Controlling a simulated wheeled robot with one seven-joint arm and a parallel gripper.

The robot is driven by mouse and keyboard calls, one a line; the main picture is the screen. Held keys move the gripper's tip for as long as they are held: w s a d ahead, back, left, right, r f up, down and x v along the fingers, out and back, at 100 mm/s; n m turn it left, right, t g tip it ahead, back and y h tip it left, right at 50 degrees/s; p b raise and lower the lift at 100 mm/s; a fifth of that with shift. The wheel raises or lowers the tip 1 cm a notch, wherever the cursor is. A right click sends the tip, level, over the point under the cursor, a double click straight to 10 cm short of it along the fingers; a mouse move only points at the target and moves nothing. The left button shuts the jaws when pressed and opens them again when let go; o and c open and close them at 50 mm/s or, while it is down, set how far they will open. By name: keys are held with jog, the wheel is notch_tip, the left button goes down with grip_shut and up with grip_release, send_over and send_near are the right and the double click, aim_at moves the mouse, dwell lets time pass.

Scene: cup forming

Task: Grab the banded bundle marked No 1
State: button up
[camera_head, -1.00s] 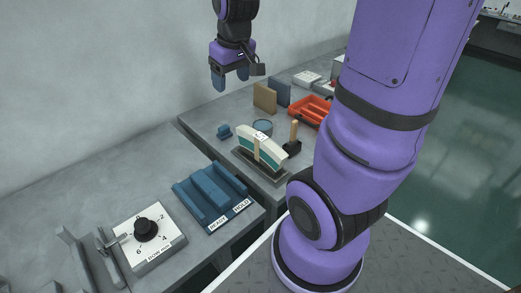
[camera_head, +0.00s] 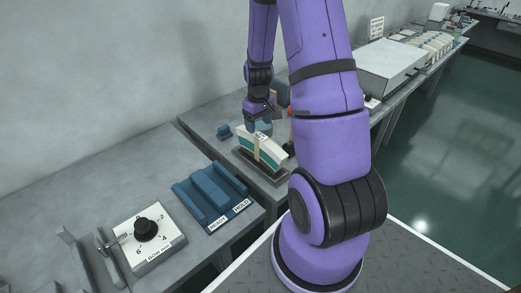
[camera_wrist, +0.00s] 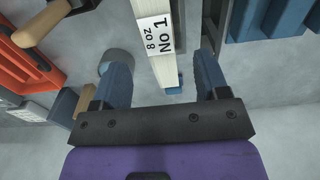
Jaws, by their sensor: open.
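The banded bundle (camera_head: 263,152) is a fan-shaped stack with white and teal layers and a tan band around its middle. It stands in a dark tray (camera_head: 262,172) on the far bench. In the wrist view the bundle (camera_wrist: 152,58) shows a white label reading "8 oz No 1". My gripper (camera_head: 258,129) is above the bundle's back side, pointing down. In the wrist view my gripper (camera_wrist: 165,75) is open, with its blue fingers on either side of the bundle's line and nothing held between them. The fingertips' height above the bundle is hard to tell.
A mallet (camera_wrist: 52,22) and a round grey-blue cup (camera_wrist: 115,58) are close beside the bundle. A small blue block (camera_head: 224,131) lies to its left. A blue block marked "READY HOLD" (camera_head: 212,192) and a dial box (camera_head: 148,238) are on the near bench.

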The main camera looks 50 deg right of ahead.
aim_at(259, 136)
notch_tip(259, 136, down, 4)
jog(key=shift+s+f, duration=0.2)
jog(key=shift+f, duration=1.15)
jog(key=shift+s+f, duration=0.2)
jog(key=shift+f, duration=1.1)
jog(key=shift+c, duration=0.5)
grip_shut()
jog(key=shift+r, duration=0.1)
